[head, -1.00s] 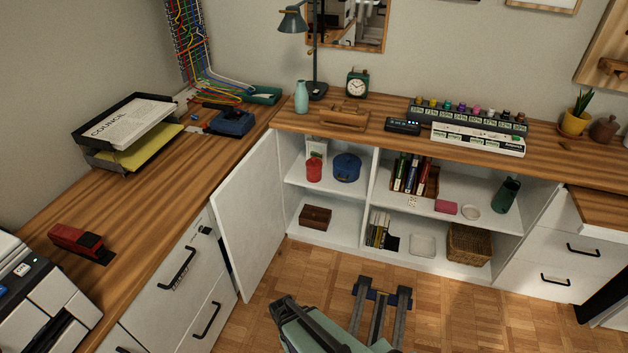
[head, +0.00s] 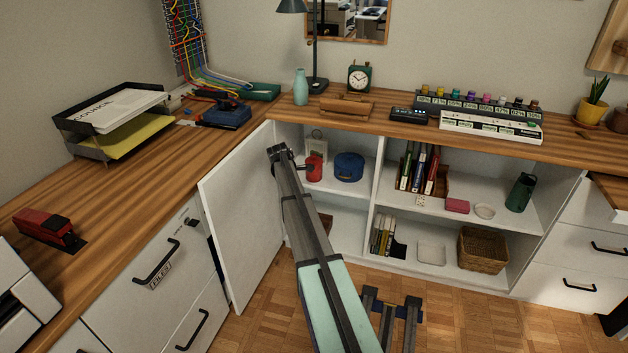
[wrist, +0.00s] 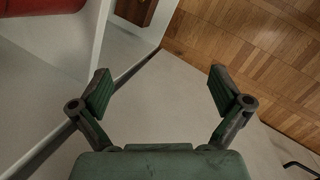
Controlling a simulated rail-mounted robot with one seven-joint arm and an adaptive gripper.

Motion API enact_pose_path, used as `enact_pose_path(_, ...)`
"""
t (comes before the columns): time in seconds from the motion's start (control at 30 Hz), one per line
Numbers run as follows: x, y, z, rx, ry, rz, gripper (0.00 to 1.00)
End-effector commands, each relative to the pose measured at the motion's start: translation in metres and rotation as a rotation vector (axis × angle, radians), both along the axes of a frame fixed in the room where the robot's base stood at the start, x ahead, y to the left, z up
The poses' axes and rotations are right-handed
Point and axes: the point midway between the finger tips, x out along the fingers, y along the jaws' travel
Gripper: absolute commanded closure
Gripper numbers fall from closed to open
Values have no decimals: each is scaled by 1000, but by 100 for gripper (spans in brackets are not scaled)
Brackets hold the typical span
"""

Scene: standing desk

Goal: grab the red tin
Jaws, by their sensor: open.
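The red tin (head: 315,168) stands on the upper shelf in the left bay of the white cabinet, beside a round blue container (head: 348,166). My gripper (head: 279,153) is raised in front of that bay, to the left of the tin and near the open door; it seems apart from the tin. In the wrist view my gripper (wrist: 161,90) is open, with nothing between its fingers. The red tin's edge (wrist: 40,6) shows at the top left of the wrist view, mostly cut off.
The open white cabinet door (head: 240,215) stands close on the left. A shelf divider (head: 371,200) is to the right of the blue container. A brown box is partly hidden behind my arm on the lower shelf. The wooden desk top (head: 290,110) overhangs the bay.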

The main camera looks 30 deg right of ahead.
Motion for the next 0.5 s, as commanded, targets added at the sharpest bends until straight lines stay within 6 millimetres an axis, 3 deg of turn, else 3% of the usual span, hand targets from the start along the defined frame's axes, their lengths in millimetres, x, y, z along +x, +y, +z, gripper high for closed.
enact_pose_path(0.03, 22, -13, 13, -30, 25, 98, 0)
enact_pose_path(0.1, 34, -20, 23, -69, 79, 245, 0)
enact_pose_path(0.3, 36, -26, 22, -129, 213, 562, 0)
enact_pose_path(0.5, 36, -28, 21, -143, 261, 689, 0)
